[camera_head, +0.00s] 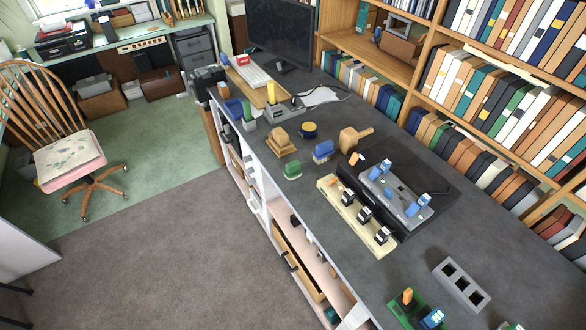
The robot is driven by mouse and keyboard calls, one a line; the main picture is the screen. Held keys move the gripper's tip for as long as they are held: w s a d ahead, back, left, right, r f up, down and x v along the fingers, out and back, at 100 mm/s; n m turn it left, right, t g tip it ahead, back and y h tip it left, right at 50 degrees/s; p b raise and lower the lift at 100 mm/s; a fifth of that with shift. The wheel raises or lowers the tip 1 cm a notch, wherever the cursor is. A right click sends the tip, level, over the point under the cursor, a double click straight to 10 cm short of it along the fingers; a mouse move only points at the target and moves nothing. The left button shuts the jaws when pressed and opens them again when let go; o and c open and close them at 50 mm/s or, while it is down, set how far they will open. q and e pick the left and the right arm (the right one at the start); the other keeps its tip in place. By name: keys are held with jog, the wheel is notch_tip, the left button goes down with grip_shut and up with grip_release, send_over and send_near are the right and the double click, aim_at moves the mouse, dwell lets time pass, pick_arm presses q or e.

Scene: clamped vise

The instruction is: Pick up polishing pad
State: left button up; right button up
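Neither of my grippers is in view.
A tan wooden piece (281,142) and a wooden block with a handle (353,138) stand close by. A cream rack (352,214) and a grey tray with blue-handled items (396,194) lie to the right. A grey block with square holes (461,285) is farther right. Bookshelves line the back.

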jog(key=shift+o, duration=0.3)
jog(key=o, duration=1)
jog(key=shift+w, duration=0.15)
